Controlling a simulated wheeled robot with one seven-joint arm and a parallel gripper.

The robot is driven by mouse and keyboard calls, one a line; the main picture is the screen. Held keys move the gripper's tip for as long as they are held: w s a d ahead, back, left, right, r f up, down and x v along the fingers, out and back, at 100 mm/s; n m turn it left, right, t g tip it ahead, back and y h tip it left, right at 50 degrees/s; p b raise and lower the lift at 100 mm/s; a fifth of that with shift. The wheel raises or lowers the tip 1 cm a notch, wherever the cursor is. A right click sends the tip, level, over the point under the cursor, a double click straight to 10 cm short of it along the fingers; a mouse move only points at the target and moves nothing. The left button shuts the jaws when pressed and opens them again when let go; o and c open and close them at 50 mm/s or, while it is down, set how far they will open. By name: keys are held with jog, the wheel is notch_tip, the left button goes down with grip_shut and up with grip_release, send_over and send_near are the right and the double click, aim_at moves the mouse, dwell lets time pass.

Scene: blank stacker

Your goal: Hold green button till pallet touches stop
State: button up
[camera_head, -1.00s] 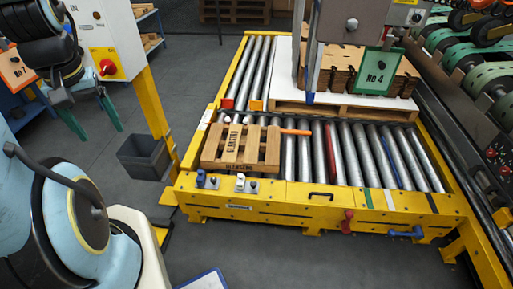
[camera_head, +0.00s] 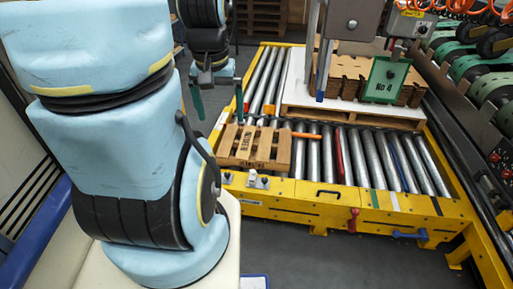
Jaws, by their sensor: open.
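A small wooden pallet (camera_head: 255,147) with dark lettering lies flat on the left part of the roller conveyor (camera_head: 372,160). A second pallet (camera_head: 350,115) carrying brown cardboard stacks stands behind it. I see no clearly green button, and I cannot tell which part is the stop. An orange bar (camera_head: 306,135) lies right of the small pallet. Whether they touch is unclear. My gripper (camera_head: 218,100) has two green fingers pointing down, spread apart with nothing between them. It is in the air, showing above the conveyor's left side.
The yellow front rail (camera_head: 300,195) carries a white switch (camera_head: 252,178), a red handle (camera_head: 353,220) and a blue handle (camera_head: 423,236). A grey control box (camera_head: 412,20) hangs at upper right. A green "No 4" sign (camera_head: 385,80) stands before the cardboard. Machinery lines the right.

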grip_shut()
dwell(0.8)
dwell(1.0)
